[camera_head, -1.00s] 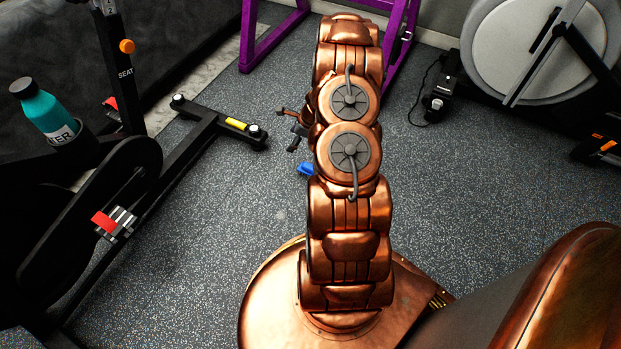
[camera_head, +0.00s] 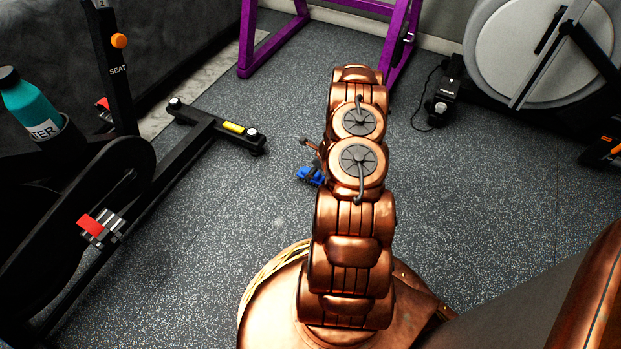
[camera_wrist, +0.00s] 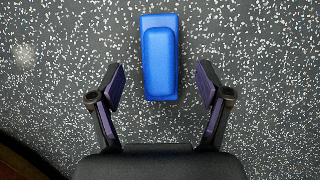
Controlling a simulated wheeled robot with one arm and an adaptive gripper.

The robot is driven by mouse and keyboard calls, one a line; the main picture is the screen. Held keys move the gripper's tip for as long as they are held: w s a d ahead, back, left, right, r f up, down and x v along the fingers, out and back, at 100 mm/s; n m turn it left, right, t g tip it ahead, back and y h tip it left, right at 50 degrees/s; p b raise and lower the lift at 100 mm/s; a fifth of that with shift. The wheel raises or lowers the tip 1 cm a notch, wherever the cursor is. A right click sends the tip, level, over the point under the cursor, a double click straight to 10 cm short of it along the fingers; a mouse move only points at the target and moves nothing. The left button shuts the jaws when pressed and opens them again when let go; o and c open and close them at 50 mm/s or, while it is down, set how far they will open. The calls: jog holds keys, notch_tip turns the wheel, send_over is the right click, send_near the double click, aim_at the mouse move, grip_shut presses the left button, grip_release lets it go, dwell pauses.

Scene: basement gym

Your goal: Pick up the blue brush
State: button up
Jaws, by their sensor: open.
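The blue brush (camera_wrist: 160,58) lies on the speckled floor, its long side running up and down in the wrist view. My gripper (camera_wrist: 160,82) is open, with one finger on each side of the brush's lower end and a gap on both sides. Whether the fingers are at the brush's height I cannot tell. In the head view the blue brush (camera_head: 311,176) shows as a small blue patch left of my arm, partly hidden. My gripper there is mostly hidden behind my arm.
An exercise bike (camera_head: 125,168) with a teal bottle (camera_head: 30,106) stands at the left. Its black foot bar (camera_head: 225,129) lies near the brush. A purple frame (camera_head: 248,40) stands behind, and a rowing machine (camera_head: 500,50) at back right. Floor right of my arm is clear.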

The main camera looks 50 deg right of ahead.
jog(key=shift+b+x, duration=0.8)
jog(key=shift+x, duration=1.1)
jog(key=shift+s, duration=0.15)
jog(key=shift+c, duration=0.2)
jog(key=c, duration=1.4)
jog(key=shift+r, duration=0.1)
notch_tip(320, 180, up, 4)
jog(key=p, duration=0.2)
jog(key=shift+s+p, duration=0.15)
jog(key=shift+p, duration=0.15)
jog(key=s+p, duration=0.1)
jog(key=s, duration=0.4)
jog(key=s+p, duration=0.1)
jog(key=s, duration=0.4)
jog(key=s+p, duration=0.2)
jog(key=s, duration=0.3)
jog(key=shift+s+a+r, duration=0.1)
jog(key=shift+s+r, duration=0.25)
jog(key=shift+r, duration=0.05)
